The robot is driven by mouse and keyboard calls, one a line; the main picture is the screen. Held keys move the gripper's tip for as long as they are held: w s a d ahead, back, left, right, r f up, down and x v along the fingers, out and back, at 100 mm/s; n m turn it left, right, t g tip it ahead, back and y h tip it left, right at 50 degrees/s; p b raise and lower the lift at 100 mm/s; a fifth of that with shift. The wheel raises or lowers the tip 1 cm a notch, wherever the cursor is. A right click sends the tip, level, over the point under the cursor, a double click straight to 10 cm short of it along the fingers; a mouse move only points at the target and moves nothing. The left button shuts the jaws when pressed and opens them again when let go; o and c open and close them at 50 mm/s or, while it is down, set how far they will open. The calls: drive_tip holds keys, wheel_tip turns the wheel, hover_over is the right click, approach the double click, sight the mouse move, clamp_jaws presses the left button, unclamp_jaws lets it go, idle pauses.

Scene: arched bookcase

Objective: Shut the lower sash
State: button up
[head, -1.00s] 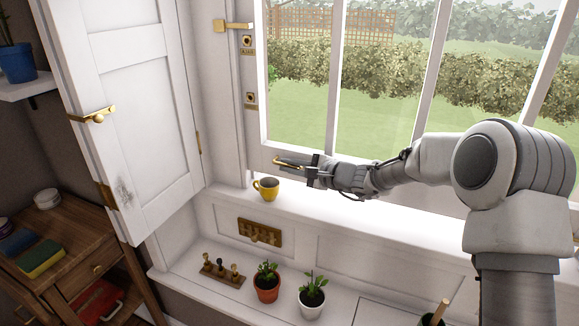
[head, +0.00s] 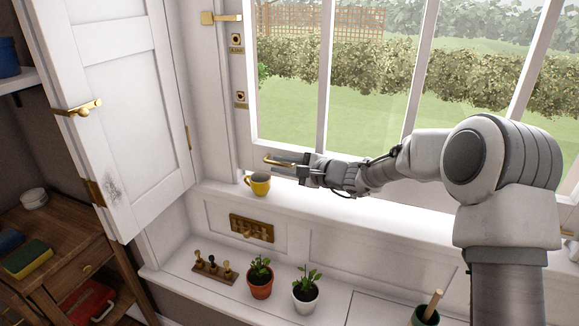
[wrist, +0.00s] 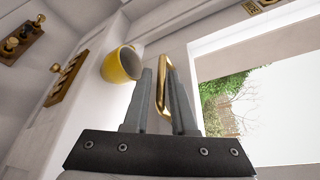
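The lower sash (head: 318,163) is a white framed window above the sill, its panes looking onto a garden; its rail also shows in the wrist view (wrist: 235,48). A brass loop handle (head: 272,162) is at the bottom rail's left part. My gripper (head: 280,164) reaches it from the right. In the wrist view the handle (wrist: 164,82) lies between my two fingers, nearer the right one. The fingers (wrist: 160,80) stand apart, with a gap beside the brass bar; I see no firm grip. How far the sash stands open is hard to tell.
A yellow mug (head: 259,185) stands on the sill (head: 345,204) just below my fingers, close to the left one in the wrist view (wrist: 122,65). Brass locks (head: 236,42) line the left jamb. A white shutter (head: 120,110) hangs open at left. Potted plants (head: 260,278) stand lower down.

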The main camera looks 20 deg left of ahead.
drive_tip(key=p+v, duration=0.3)
drive_tip(key=v, duration=1.4)
drive_tip(key=shift+s+d+f, duration=0.1)
drive_tip(key=shift+d, duration=0.05)
drive_tip(key=shift+o, duration=1.4)
drive_tip(key=shift+r+p, duration=0.25)
drive_tip(key=shift+p, duration=0.25)
drive_tip(key=p, duration=0.5)
drive_tip(key=shift+s+d+r, duration=0.25)
drive_tip(key=shift+d, duration=0.05)
drive_tip(key=b+x, duration=0.2)
drive_tip(key=x, duration=1.5)
drive_tip(key=shift+w+a+f, duration=0.1)
drive_tip(key=shift+a+f, duration=0.05)
